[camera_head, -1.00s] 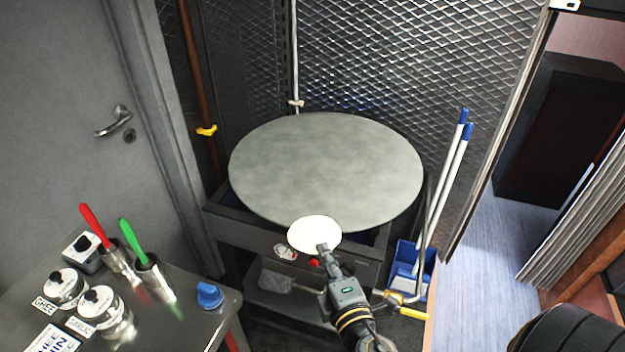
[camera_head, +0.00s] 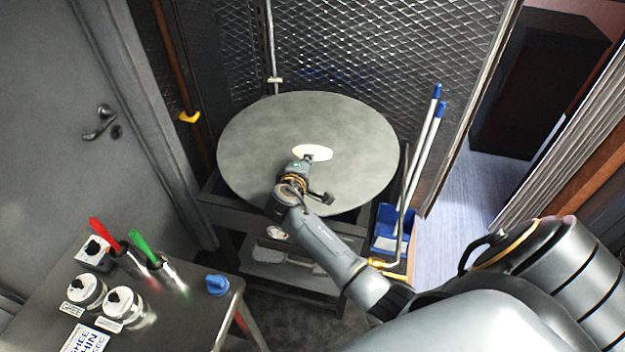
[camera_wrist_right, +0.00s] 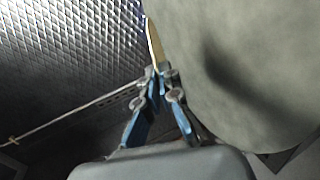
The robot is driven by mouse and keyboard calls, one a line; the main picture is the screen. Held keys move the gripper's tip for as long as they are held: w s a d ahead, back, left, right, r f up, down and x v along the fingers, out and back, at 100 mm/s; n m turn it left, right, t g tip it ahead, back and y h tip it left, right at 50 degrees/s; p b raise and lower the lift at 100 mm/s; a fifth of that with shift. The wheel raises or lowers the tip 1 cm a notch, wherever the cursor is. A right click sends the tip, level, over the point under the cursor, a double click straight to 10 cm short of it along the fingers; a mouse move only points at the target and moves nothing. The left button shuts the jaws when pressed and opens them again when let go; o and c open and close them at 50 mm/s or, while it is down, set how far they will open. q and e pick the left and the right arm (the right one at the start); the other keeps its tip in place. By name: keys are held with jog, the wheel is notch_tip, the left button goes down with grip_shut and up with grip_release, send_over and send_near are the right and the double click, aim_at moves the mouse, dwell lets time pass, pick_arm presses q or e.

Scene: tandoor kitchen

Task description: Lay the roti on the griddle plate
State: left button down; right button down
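The pale round roti (camera_head: 313,152) is over the middle of the large grey griddle plate (camera_head: 255,135) in the head view. My right gripper (camera_head: 308,159) reaches over the plate and is shut on the roti's near edge. In the right wrist view the gripper's fingertips (camera_wrist_right: 161,72) pinch the roti (camera_wrist_right: 153,42), which shows nearly edge-on. A dark shadow lies on the griddle plate (camera_wrist_right: 285,70) there, and the roti looks held above the surface. My left gripper is not in view.
A blue bin (camera_head: 392,228) with white poles (camera_head: 425,150) stands right of the griddle. A mesh wall (camera_head: 345,50) rises behind it.

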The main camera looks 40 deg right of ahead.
notch_tip(320, 180, down, 9)
jog(key=b, duration=0.7)
jog(key=shift+r, duration=0.2)
jog(key=c, duration=1.7)
grip_release()
jog(key=p+v, duration=0.4)
jog(key=v, duration=0.3)
jog(key=shift+s+a+r, duration=0.1)
jog(key=shift+a+r, duration=0.05)
jog(key=shift+r, duration=0.05)
jog(key=shift+s+a, duration=0.25)
